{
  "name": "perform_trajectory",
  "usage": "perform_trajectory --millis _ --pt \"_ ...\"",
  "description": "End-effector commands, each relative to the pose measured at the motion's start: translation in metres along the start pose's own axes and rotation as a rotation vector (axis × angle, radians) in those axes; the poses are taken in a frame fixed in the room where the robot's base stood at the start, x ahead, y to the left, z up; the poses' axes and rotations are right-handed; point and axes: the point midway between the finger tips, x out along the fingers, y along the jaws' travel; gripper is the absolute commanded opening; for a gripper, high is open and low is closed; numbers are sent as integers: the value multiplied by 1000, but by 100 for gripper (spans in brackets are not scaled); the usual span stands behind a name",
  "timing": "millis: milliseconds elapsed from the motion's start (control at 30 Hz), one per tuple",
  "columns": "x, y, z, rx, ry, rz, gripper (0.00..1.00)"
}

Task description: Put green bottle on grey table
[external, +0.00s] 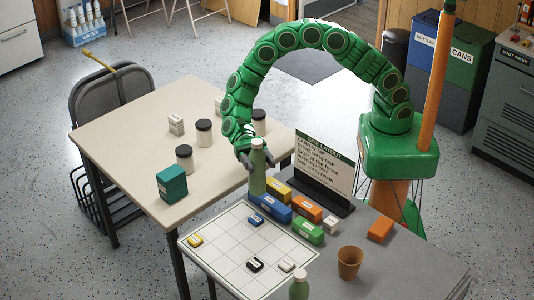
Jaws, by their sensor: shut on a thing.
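The bottle appears near the back left edge of the grey table (410,268), in front of the beige table's right side. I cannot tell whether its base touches a surface. A second pale green bottle (299,288) stands at the front of the grey table, cut off by the picture's lower edge.
The beige table (135,115) holds several dark-lidded jars (184,159) and a teal box (172,184). On the grey table are a gridded board (222,250), coloured blocks (308,231), a sign (323,165) and a brown cup (349,262).

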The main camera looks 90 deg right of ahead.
Motion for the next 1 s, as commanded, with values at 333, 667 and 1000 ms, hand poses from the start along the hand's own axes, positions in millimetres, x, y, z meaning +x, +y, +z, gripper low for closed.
perform_trajectory --millis 333,667,1000 --pt "104 41 4 5 -3 135 34" --pt "193 94 6 9 2 257 34" --pt "258 147 9 11 5 359 34"
